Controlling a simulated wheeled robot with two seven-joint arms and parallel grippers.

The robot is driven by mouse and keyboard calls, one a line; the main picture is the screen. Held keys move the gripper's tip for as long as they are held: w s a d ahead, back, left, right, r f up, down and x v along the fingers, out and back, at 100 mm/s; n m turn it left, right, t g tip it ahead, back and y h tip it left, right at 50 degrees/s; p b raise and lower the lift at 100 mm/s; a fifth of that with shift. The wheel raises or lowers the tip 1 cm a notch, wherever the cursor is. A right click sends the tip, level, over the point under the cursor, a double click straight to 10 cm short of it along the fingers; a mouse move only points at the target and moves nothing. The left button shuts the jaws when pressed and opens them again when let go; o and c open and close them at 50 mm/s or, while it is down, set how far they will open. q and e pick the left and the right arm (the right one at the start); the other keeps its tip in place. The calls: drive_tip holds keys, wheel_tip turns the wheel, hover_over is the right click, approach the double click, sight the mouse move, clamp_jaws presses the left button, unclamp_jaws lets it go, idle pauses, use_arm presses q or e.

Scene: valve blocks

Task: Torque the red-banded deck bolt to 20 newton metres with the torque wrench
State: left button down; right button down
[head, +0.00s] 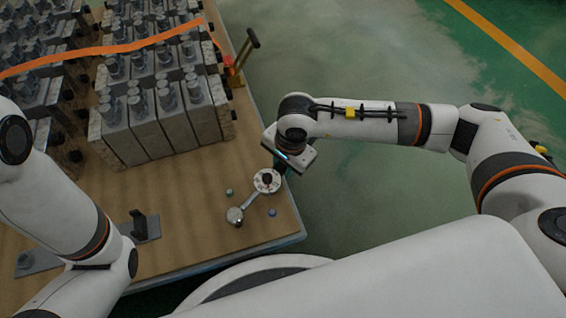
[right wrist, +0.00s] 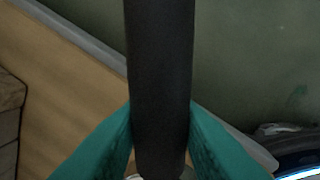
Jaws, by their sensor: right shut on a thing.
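The torque wrench (head: 251,200) lies over the near right corner of the wooden table. Its round head (head: 235,215) is at the lower left, and a pale round dial (head: 267,181) sits partway along it. My right gripper (head: 282,166) is at the far end of the wrench, by the table's right edge. In the right wrist view, its teal fingers (right wrist: 160,140) are closed on the wrench's black handle (right wrist: 160,75). I cannot make out a red band; whatever is under the wrench head is hidden. My left arm comes in from the left, but its gripper is out of sight.
A small green-topped bolt (head: 229,192) and a blue-topped one (head: 272,212) stand beside the wrench. Grey valve blocks (head: 160,110) fill the table's back, crossed by an orange strap (head: 100,50). A black upright holder (head: 139,225) stands left. The green floor (head: 350,185) is open to the right.

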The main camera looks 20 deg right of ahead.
drive_tip(key=shift+s+d+r+m, duration=0.1)
drive_tip(key=shift+s+d+m, duration=0.25)
drive_tip(key=shift+s+m, duration=0.3)
drive_tip(key=shift+w+a+n, duration=0.15)
drive_tip(key=shift+w+n, duration=0.1)
drive_tip(key=shift+w+a+n+b, duration=0.55)
drive_tip(key=shift+w+n, duration=0.25)
drive_tip(key=shift+w, duration=0.05)
drive_tip(key=shift+r, duration=0.1)
